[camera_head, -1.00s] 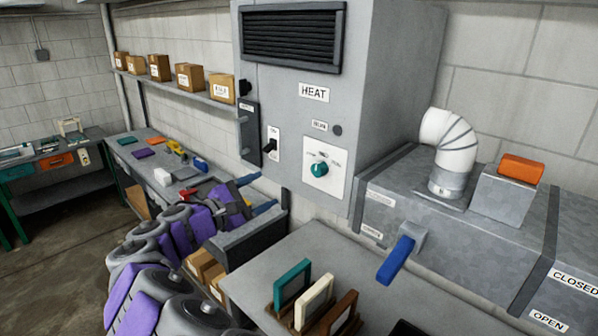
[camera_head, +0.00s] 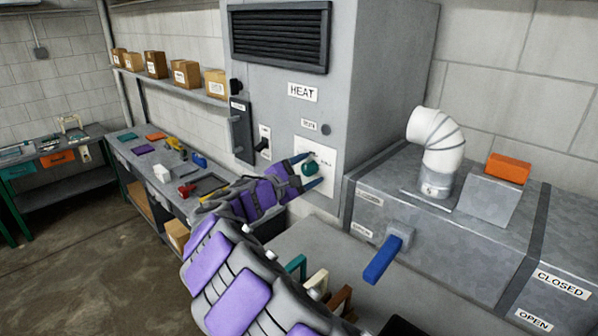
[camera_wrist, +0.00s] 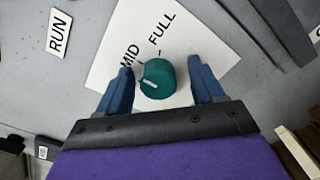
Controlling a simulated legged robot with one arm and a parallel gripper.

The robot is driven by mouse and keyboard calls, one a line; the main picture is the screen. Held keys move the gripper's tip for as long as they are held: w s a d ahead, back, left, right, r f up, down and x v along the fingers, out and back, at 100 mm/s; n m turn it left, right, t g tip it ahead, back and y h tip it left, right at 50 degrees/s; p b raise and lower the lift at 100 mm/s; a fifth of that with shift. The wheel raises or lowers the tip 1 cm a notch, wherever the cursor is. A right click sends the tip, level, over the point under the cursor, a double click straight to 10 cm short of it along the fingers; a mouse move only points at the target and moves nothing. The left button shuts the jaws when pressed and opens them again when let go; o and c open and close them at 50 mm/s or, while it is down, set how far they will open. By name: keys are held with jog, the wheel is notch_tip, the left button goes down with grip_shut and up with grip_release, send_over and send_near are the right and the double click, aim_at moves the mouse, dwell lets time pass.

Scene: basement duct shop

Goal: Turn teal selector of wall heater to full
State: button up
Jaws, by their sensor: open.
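The teal selector (camera_head: 310,168) is a round knob on a white plate (camera_head: 328,157) on the front of the grey wall heater (camera_head: 291,116). In the wrist view the teal selector (camera_wrist: 157,76) sits between the two blue fingers of my gripper (camera_wrist: 162,86), with a visible gap on each side. My gripper (camera_head: 307,171) is open at the plate. The MID (camera_wrist: 130,55) and FULL (camera_wrist: 162,32) labels show beyond the knob. A pale mark shows on the knob; I cannot tell exactly where it points. The rest of the dial lettering is hidden.
A black toggle switch (camera_head: 262,144) and a dark side box (camera_head: 240,130) are left of the plate. A blue lever (camera_head: 382,260) juts from the duct box (camera_head: 455,235) at right. Upright frames (camera_head: 318,283) stand on the bench below my arm.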

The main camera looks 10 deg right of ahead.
jog(key=shift+d, duration=0.45)
jog(key=shift+c, duration=0.2)
jog(key=shift+f, duration=0.1)
jog(key=shift+c, duration=0.6)
jog(key=shift+w+a+f, duration=0.15)
jog(key=shift+w+a, duration=0.1)
jog(key=shift+a, duration=0.2)
jog(key=shift+w+a+f, duration=0.15)
jog(key=shift+w+a, duration=0.1)
jog(key=shift+a, duration=0.2)
jog(key=c, duration=0.5)
jog(key=shift+s+a+r, duration=0.1)
jog(key=shift+a, duration=0.05)
jog(key=shift+c, duration=0.6)
jog(key=shift+r, duration=0.1)
jog(key=shift+c, duration=1.4)
jog(key=shift+s+r, duration=0.1)
jog(key=shift+r, duration=0.15)
